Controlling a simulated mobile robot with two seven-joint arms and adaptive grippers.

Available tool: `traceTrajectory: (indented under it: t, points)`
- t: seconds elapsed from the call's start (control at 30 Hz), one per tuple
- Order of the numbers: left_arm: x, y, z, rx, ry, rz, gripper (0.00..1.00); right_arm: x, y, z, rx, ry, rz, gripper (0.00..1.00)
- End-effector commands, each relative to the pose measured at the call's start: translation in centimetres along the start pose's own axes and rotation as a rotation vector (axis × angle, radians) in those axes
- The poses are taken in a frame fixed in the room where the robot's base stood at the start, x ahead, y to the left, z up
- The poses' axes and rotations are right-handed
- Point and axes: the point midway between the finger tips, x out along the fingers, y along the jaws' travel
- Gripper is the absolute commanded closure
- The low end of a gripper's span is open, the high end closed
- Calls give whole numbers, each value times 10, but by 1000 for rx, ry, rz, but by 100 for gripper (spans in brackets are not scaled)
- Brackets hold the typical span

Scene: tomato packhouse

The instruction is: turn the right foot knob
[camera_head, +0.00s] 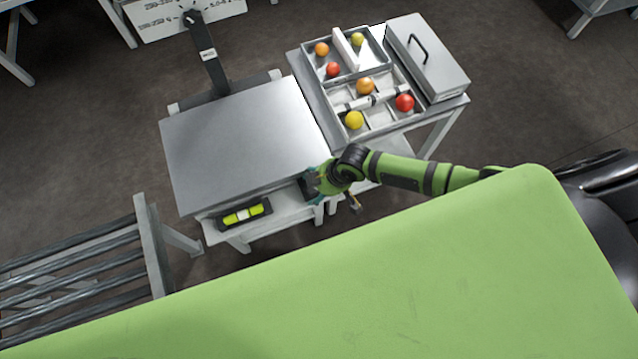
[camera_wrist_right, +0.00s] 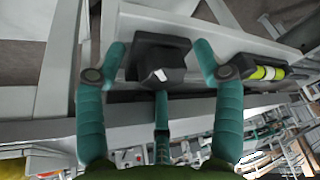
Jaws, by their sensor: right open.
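The bench scale's steel platform (camera_head: 240,140) stands left of centre in the head view. The right foot knob (camera_wrist_right: 160,62), a dark block with a pale facet at its front, sits at the edge of a pale frame in the right wrist view. My right gripper (camera_head: 312,183) is at the platform's front right corner. In the right wrist view its teal fingers (camera_wrist_right: 160,48) are open, one on each side of the knob, with gaps visible. In the head view the gripper largely hides the knob. My left gripper is not in view.
A spirit level (camera_head: 243,214) with a yellow-green vial lies at the scale's front. A side table holds a divided tray (camera_head: 387,118) with tomatoes and a grey lidded box (camera_head: 428,60). A roller conveyor (camera_head: 75,262) stands at the left. A green part of mine covers the foreground.

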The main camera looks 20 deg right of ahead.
Motion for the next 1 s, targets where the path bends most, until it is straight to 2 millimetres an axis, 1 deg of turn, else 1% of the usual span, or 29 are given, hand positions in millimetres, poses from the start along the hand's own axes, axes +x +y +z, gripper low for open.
traceTrajectory:
  t: [0.17,0.27,0.5,0.7,0.8,1.0]
  points:
    - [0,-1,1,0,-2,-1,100,-9,2,-3,-1,8,3,30]
    - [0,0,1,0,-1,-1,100,-20,2,-2,-2,6,3,30]
    - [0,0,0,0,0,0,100,-54,1,0,-2,3,3,30]
    - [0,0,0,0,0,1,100,-75,0,1,0,-1,2,30]
    - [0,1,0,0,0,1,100,-79,0,1,0,-1,1,30]
    - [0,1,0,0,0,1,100,-80,0,1,1,-1,0,30]
